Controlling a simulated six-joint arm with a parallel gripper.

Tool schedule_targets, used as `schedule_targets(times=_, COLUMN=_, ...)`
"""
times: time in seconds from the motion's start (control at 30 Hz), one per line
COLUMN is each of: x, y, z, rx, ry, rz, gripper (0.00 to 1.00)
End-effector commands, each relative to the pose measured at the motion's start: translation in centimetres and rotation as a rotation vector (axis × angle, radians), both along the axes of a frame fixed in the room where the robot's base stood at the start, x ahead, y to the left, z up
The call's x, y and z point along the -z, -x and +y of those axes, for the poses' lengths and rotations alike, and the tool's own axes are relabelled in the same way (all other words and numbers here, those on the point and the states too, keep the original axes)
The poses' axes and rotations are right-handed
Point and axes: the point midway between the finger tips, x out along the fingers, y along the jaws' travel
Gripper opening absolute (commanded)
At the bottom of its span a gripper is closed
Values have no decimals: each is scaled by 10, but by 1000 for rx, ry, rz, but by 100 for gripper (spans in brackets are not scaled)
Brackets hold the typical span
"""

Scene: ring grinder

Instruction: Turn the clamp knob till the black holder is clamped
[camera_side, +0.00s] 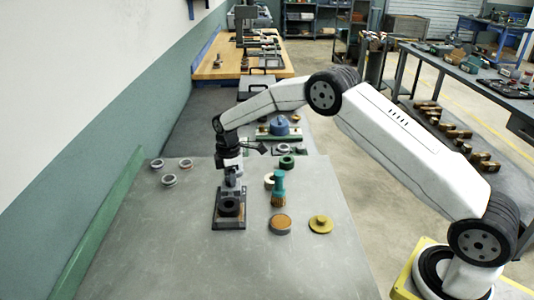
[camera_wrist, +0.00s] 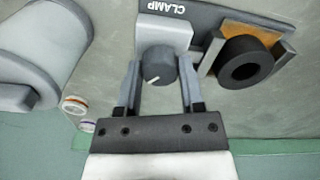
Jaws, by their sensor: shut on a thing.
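The clamp knob (camera_wrist: 157,66) is a dark grey round knob with a light pointer line, on a light grey block beside the word CLAMP in the wrist view. My gripper (camera_wrist: 160,80) has one finger on each side of the knob and is shut on it. In the side view my gripper (camera_side: 232,172) points down over the fixture. The black holder (camera_wrist: 243,63) is a thick ring, seated between grey jaws (camera_wrist: 284,54) over an orange-brown pad. The holder also shows in the side view (camera_side: 230,207) on the dark base plate (camera_side: 229,223). I cannot tell whether the jaws touch it.
Right of the fixture stand a teal-handled brush (camera_side: 278,188), a round brown-topped disc (camera_side: 281,223) and a yellow knobbed disc (camera_side: 320,224). Several metal rings (camera_side: 169,180) lie at the back left. A green ring (camera_side: 287,162) lies behind. The front of the table is clear.

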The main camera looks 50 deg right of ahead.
Motion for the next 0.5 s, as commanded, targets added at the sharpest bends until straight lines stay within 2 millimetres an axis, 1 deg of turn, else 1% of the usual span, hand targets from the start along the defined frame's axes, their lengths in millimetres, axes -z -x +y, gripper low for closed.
schedule_targets(times=0.5, x=0, y=0, z=1, rx=489, ry=-1, rz=-1, gripper=0)
